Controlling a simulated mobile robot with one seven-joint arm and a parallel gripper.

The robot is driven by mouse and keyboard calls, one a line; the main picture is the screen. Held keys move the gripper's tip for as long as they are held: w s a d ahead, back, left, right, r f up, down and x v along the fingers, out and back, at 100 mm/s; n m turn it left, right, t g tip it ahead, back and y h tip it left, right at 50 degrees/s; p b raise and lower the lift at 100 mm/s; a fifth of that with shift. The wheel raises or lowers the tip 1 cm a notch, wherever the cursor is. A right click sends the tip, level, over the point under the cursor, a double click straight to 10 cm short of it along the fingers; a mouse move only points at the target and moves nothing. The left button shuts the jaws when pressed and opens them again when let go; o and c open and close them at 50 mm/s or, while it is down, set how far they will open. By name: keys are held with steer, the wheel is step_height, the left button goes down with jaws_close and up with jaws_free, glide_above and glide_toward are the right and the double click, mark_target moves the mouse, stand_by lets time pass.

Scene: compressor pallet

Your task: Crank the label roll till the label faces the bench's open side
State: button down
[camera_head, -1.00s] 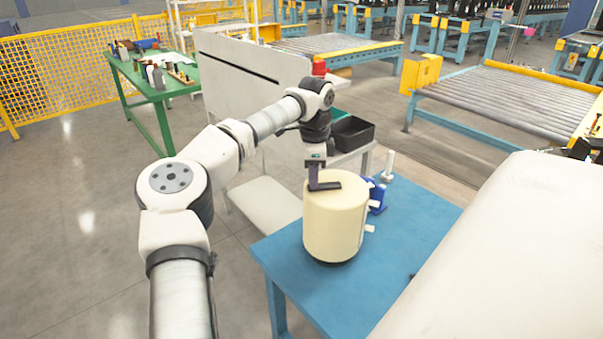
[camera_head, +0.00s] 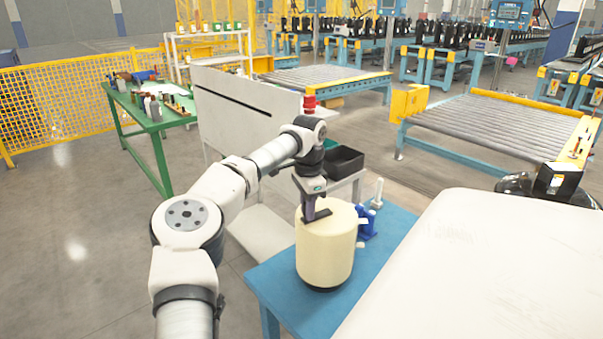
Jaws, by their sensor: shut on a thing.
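The cream label roll (camera_head: 325,252) stands upright on the blue bench (camera_head: 385,262). A dark crank bar (camera_head: 318,215) lies across its top. My gripper (camera_head: 310,212) comes down from above and is shut on the crank at the left part of the roll's top. A small white tab (camera_head: 360,245) shows at the roll's right edge. No label print can be made out on the side facing the camera.
A blue device (camera_head: 366,224) and a white post (camera_head: 377,190) stand behind the roll on the right. A dark bin (camera_head: 344,161) sits on a grey stand behind. A large white surface covers the lower right. A green table (camera_head: 158,112) stands far left.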

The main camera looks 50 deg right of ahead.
stand_by(0.4)
steer(key=c, duration=1.3)
jaws_free()
step_height(320, 180, up, 14)
steer(key=b, duration=0.1)
steer(key=shift+s, duration=0.1)
